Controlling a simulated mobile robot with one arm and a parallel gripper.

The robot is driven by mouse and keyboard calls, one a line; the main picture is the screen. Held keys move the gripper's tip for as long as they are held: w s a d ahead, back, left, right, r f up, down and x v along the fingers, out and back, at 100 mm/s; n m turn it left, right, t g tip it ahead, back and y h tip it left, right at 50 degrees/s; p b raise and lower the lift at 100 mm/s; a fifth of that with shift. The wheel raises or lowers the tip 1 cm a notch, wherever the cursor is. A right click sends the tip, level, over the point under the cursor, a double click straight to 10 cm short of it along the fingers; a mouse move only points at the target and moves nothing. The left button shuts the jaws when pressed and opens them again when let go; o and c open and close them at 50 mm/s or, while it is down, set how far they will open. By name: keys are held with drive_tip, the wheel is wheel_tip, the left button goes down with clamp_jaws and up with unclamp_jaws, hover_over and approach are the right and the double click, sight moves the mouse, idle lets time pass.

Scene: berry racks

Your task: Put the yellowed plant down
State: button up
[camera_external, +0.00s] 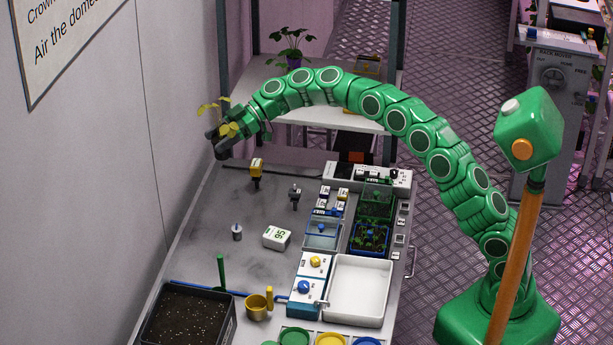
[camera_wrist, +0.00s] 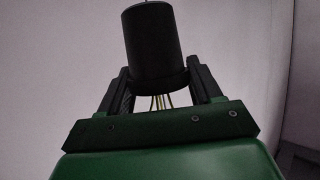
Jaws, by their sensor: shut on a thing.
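The yellowed plant (camera_external: 229,129) has yellow-green leaves and shows at the end of my green arm, above the far left part of the grey bench. My gripper (camera_external: 220,143) is shut on it and holds it above the bench top. In the wrist view the dark pot (camera_wrist: 152,48) sits between the two black fingers of my gripper (camera_wrist: 156,88). A few thin stems (camera_wrist: 160,102) show below the pot there, so the plant appears upside down in that view. Most leaves are hidden in the wrist view.
A green plant in a purple pot (camera_external: 293,60) stands on the shelf behind. The bench top (camera_external: 205,195) is mostly bare at left. A yellow-topped device (camera_external: 257,168), a small grey device (camera_external: 295,192), a white meter (camera_external: 277,237) and a soil tray (camera_external: 232,325) stand on it. The wall is close at left.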

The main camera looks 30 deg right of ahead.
drive_tip(key=s+a+f+m+t+h, duration=0.2)
drive_tip(key=s+a+f+m+t, duration=0.4)
drive_tip(key=s+a, duration=0.5)
drive_tip(key=s+f+m+t+h, duration=0.3)
drive_tip(key=s+f, duration=0.3)
drive_tip(key=f, duration=0.1)
drive_tip(key=s+d+m+t+h, duration=0.35)
drive_tip(key=s+d, duration=0.55)
drive_tip(key=d, duration=0.3)
drive_tip(key=w+a+f, duration=0.9)
drive_tip(key=f, duration=0.1)
drive_tip(key=shift+w+m+g, duration=0.15)
drive_tip(key=shift+m+g, duration=0.2)
drive_tip(key=shift+m, duration=0.1)
idle(0.8)
drive_tip(key=shift+w+a+f+h, duration=0.2)
drive_tip(key=shift+f+h, duration=0.05)
drive_tip(key=shift+f, duration=1.6)
